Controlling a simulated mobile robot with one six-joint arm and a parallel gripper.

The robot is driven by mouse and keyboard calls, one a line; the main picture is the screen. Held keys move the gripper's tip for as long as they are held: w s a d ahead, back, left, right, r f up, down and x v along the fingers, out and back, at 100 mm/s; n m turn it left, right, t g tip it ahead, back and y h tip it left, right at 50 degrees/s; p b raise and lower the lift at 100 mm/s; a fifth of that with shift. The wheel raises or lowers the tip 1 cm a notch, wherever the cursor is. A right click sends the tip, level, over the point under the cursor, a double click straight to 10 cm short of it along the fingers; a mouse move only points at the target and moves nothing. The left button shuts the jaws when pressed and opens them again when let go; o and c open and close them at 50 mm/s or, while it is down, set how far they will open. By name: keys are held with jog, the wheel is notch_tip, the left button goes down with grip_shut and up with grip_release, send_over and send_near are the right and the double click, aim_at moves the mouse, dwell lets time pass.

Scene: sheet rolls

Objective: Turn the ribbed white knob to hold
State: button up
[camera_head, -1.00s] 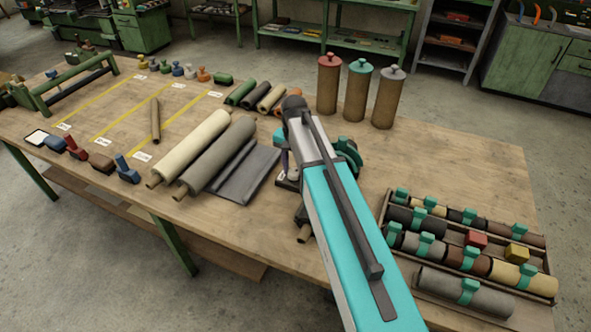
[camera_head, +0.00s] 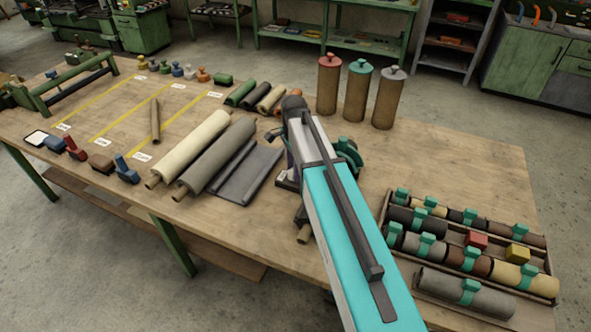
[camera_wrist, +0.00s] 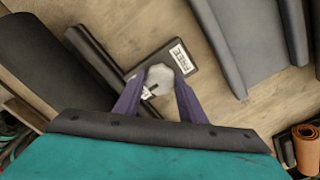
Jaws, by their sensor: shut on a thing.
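The ribbed white knob (camera_wrist: 158,79) shows in the wrist view, standing over a dark base plate (camera_wrist: 176,60) that carries a small white printed label. A dark pointer mark shows on the knob's near side. My gripper (camera_wrist: 157,88) has its two purple fingers on either side of the knob and is shut on it. In the head view my arm covers the knob, and only part of the plate and label shows left of the arm. I cannot read the label's words.
Grey and cream rolls (camera_head: 190,148) and a dark grey sheet (camera_head: 246,172) lie left of my arm. A tray of strapped rolls (camera_head: 386,208) lies to the right. Three upright rolls (camera_head: 356,92) stand behind. The table right of the arm is partly clear.

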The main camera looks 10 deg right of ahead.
jog(key=shift+s+f+m, duration=0.1)
jog(key=shift+s+m, duration=0.1)
jog(key=shift+m, duration=0.1)
jog(key=o, duration=1)
jog(key=shift+o, duration=0.2)
jog(key=shift+w, duration=0.1)
jog(key=shift+r, duration=0.3)
jog(key=shift+w+r, duration=0.1)
jog(key=shift+r, duration=0.4)
notch_tip(320, 180, up, 12)
jog(key=b, duration=0.3)
jog(key=shift+r, duration=0.2)
jog(key=shift+f, duration=0.1)
